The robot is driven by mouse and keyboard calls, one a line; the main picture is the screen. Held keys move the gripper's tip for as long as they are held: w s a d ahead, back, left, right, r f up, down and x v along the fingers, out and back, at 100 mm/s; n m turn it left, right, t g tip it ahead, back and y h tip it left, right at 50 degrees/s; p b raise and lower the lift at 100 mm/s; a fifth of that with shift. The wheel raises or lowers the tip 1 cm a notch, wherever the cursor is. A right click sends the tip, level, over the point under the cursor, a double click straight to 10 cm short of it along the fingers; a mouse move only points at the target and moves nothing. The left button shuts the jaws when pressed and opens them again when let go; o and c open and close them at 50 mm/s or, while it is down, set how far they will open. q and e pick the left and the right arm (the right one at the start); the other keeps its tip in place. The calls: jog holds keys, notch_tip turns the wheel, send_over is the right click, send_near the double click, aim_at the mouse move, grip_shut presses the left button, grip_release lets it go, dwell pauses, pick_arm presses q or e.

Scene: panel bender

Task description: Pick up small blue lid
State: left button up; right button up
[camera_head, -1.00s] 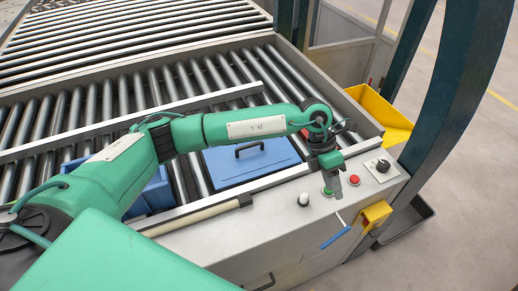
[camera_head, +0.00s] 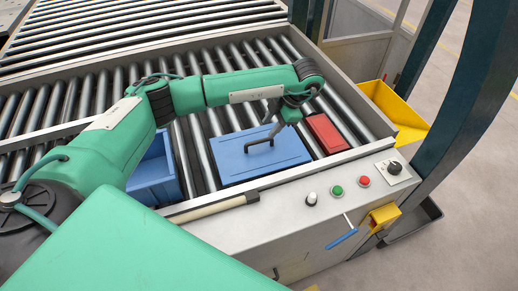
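The small blue lid (camera_head: 235,160) lies flat on the rollers near the front of the conveyor, with a dark handle (camera_head: 257,147) on top. My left gripper (camera_head: 269,128) reaches in from the left and is over the lid's far right part, close to the handle. Its two fingers look apart, with nothing visible between them. I cannot tell whether a fingertip touches the handle. My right gripper is not in view.
A blue bin (camera_head: 155,172) stands left of the lid, partly behind my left arm. A red box (camera_head: 326,133) lies right of the lid. The front panel carries a green button (camera_head: 337,190), a red button (camera_head: 363,181) and a dark knob (camera_head: 394,168). A yellow bin (camera_head: 392,105) hangs at right.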

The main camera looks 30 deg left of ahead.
aim_at(260, 141)
pick_arm(q)
jog(key=x, duration=0.2)
jog(key=shift+a+f+p, duration=0.1)
jog(key=shift+f+p, duration=0.2)
jog(key=shift+p, duration=0.1)
jog(key=shift+s+a+f+p, duration=0.15)
jog(key=shift+a+f+p, duration=0.1)
jog(key=shift+p, duration=0.15)
jog(key=p+x, duration=0.3)
jog(key=shift+a+f, duration=0.15)
jog(key=shift+f, duration=0.2)
jog(key=shift+s+a+f, duration=0.1)
jog(key=shift+f, duration=0.45)
jog(key=shift+f+b, duration=0.2)
jog(key=shift+b, duration=0.2)
jog(key=shift+c, duration=0.2)
grip_shut()
